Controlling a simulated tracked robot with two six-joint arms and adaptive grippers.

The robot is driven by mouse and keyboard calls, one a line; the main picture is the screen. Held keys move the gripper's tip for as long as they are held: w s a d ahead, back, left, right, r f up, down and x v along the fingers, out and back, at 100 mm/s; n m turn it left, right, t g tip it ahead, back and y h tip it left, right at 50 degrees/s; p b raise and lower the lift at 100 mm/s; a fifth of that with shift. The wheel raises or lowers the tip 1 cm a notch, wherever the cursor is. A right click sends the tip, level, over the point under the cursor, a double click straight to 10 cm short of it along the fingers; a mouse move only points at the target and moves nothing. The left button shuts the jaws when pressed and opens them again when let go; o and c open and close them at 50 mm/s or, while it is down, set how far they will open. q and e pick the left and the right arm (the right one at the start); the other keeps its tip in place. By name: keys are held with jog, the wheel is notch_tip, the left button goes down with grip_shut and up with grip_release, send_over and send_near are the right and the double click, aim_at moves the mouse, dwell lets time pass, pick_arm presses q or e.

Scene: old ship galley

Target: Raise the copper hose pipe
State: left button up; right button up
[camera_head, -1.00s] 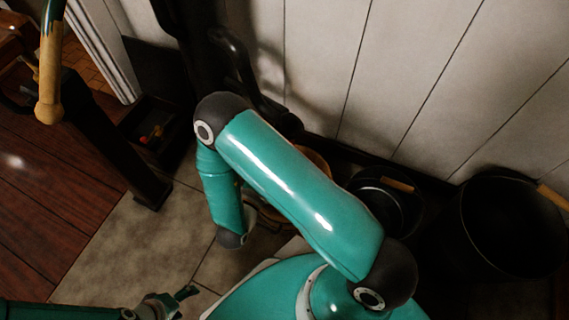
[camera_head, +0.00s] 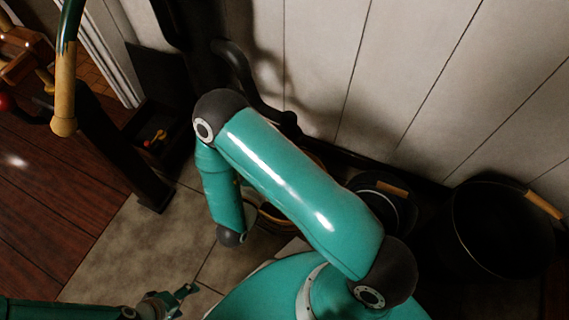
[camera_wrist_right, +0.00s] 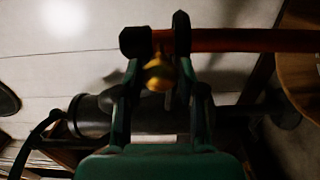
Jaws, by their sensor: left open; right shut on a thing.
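In the right wrist view a reddish copper-coloured pipe (camera_wrist_right: 255,40) runs level from between the fingers to the right edge. A small brass piece (camera_wrist_right: 158,74) shows below it between the fingers. My right gripper (camera_wrist_right: 157,38) is shut on the pipe, close to its left end. In the head view my left gripper (camera_head: 182,296) is open and empty, low over the tiled floor. The right gripper does not show in the head view, and I cannot make out the held pipe there.
A dark pot (camera_head: 500,228) with a wooden handle stands at right. A smaller dark pan (camera_head: 385,200) is beside it, near the plank wall (camera_head: 400,70). A curved green and tan bar (camera_head: 64,90) stands at upper left. Bare tiles (camera_head: 130,245) lie at lower left.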

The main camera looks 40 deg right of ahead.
notch_tip(320, 180, up, 30)
jog(key=p, duration=2.6)
jog(key=shift+r, duration=0.25)
jog(key=o, duration=1.2)
jog(key=shift+f, duration=0.1)
jog(key=shift+o, duration=0.2)
jog(key=shift+a, duration=0.1)
